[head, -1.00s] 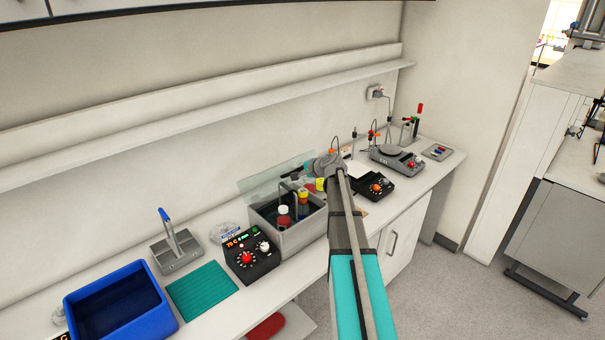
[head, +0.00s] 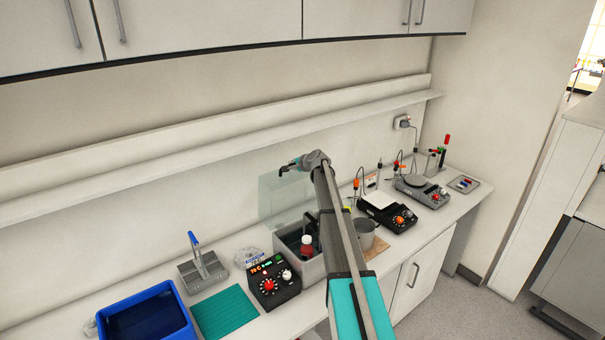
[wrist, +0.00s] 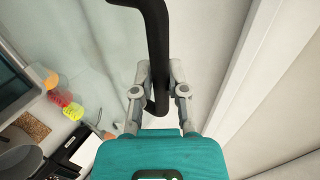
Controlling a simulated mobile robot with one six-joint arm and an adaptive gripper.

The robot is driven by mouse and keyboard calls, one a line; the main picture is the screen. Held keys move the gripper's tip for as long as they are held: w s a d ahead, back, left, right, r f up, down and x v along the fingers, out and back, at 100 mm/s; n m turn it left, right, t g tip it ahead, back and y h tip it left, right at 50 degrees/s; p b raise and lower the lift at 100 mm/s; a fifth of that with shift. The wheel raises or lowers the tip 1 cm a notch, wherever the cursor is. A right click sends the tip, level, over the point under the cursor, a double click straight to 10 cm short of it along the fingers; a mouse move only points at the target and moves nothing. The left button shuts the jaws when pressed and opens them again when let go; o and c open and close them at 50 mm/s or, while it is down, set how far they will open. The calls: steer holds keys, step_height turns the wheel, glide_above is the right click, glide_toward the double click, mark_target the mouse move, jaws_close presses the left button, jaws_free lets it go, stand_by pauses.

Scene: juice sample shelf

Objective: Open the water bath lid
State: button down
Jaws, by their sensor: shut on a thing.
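The grey water bath (head: 312,274) stands on the bench with its top uncovered. Its clear glass lid (head: 276,208) stands steeply raised at the back edge, near the wall. My gripper (wrist: 160,76) is shut on the black lid handle (wrist: 156,30) in the wrist view. In the head view my gripper (head: 284,170) is above the bath, at the lid's upper edge. The wrist view shows orange, red and yellow caps (wrist: 74,112) near the bath (wrist: 8,88). My arm hides the bath's right part in the head view.
A controller with red digits (head: 273,287) stands left of the bath. Farther left are a grey rack (head: 200,276), a green mat (head: 225,312) and a blue tub (head: 150,325). A metal beaker (head: 364,232) and hot plates (head: 388,215) stand right. A wall shelf (head: 200,165) runs behind.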

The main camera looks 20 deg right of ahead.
steer(key=w+a+f+b, duration=0.1)
steer(key=w, duration=0.5)
steer(key=shift+w+a, duration=0.15)
steer(key=shift+a, duration=0.1)
steer(key=shift+f, duration=0.1)
steer(key=c, duration=0.6)
jaws_free()
steer(key=shift+c, duration=0.2)
